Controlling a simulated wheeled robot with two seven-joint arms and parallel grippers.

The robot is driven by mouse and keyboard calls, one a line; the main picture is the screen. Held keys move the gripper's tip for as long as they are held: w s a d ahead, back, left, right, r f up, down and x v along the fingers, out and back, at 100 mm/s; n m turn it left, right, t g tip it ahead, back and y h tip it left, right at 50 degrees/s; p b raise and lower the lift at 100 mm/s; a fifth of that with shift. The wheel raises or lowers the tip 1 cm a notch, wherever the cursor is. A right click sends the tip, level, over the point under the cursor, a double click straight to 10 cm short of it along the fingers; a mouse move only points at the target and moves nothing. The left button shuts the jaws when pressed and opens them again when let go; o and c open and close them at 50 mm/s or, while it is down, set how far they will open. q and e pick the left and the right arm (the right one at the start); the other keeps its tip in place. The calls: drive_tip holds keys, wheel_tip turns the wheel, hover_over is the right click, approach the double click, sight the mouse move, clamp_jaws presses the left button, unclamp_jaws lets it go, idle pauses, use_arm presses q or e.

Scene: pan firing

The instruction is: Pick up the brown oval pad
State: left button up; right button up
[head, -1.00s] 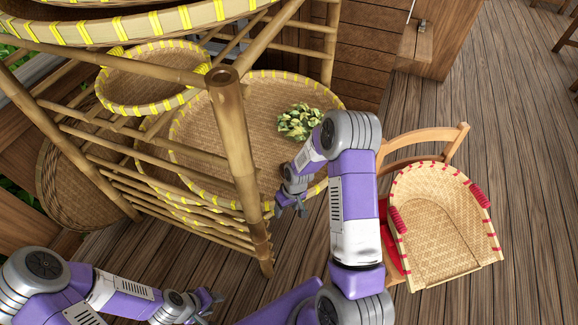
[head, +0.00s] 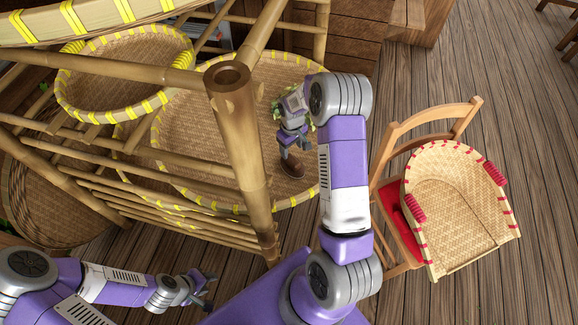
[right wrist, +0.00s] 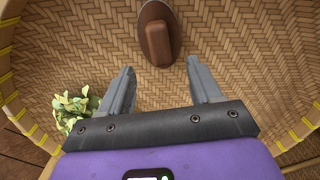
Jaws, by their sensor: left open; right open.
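The brown oval pad (right wrist: 158,35) lies in a wide woven tray (right wrist: 60,60), with a lighter brown block-like grip on top of it. In the head view the brown pad (head: 292,168) shows just below my right gripper (head: 290,145). In the right wrist view my right gripper (right wrist: 163,82) is open and empty, its two fingers apart, with the pad ahead of the fingertips and between their lines. I cannot tell how high the fingers are above the tray. My left gripper (head: 207,290) is low at the left, away from the tray, and holds nothing that I can see.
Green leaves (right wrist: 75,108) lie in the tray left of my right gripper. A bamboo post (head: 236,140) of the rack stands left of my right arm. A smaller basket (head: 125,75) sits on the rack. A chair (head: 430,130) bears a woven scoop (head: 455,200) at right.

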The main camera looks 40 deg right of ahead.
sight(293, 160)
drive_tip(key=shift+f+b, duration=0.4)
drive_tip(key=shift+f, duration=0.45)
drive_tip(key=f+b, duration=0.1)
drive_tip(key=f, duration=0.6)
drive_tip(key=shift+s+b, duration=0.2)
drive_tip(key=shift+b, duration=0.2)
drive_tip(key=shift+r, duration=0.1)
drive_tip(key=shift+c, duration=0.2)
clamp_jaws()
